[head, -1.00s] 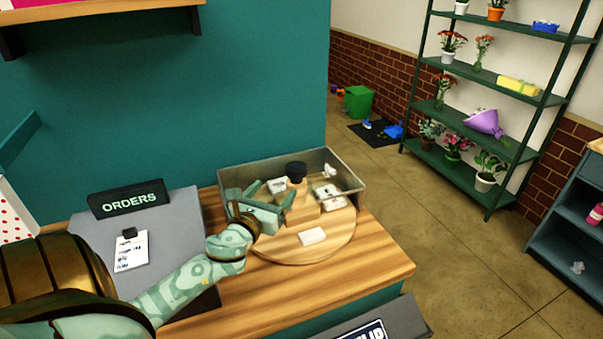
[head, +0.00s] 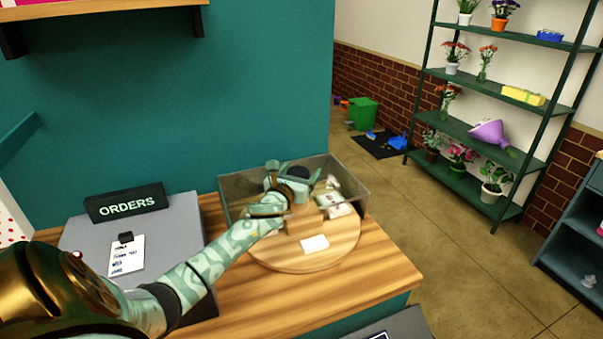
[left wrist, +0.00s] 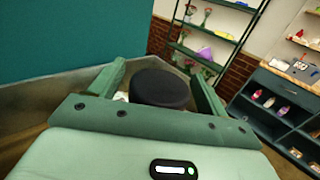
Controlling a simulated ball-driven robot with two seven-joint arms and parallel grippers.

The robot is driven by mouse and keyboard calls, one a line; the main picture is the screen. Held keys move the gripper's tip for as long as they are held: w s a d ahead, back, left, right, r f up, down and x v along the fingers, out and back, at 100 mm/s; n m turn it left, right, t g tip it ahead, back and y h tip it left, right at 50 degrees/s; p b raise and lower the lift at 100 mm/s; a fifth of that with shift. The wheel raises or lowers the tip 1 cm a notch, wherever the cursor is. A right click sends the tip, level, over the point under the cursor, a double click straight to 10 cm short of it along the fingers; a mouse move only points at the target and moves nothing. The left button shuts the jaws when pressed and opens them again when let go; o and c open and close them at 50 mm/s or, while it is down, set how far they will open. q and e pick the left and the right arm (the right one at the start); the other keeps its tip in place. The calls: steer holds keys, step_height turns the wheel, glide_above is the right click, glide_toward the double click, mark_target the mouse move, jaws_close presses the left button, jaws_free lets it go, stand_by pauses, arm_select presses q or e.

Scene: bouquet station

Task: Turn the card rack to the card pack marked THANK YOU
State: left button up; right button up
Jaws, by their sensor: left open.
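The card rack is a round wooden turntable (head: 335,255) with a wooden block in its middle and a black knob (left wrist: 160,88) on top. White card packs lie around it, one at the front (head: 314,244) and one at the right (head: 335,205). Their markings are too small to read, so I cannot tell which is THANK YOU. My left gripper (head: 294,172) is over the rack's middle. In the left wrist view its open fingers stand on either side of the knob; I cannot tell whether they touch it. The gripper hides part of the block. My right gripper is not in view.
A see-through guard (head: 350,185) walls the rack's back and sides. An ORDERS sign (head: 127,203) and a clipped note (head: 125,256) are at the left. The wooden counter (head: 385,275) is clear front right. A green plant shelf (head: 470,185) stands beyond.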

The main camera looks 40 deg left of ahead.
arm_select(q)
steer(key=shift+w+a, duration=0.15)
steer(key=shift+w, duration=0.35)
steer(key=c, duration=1.4)
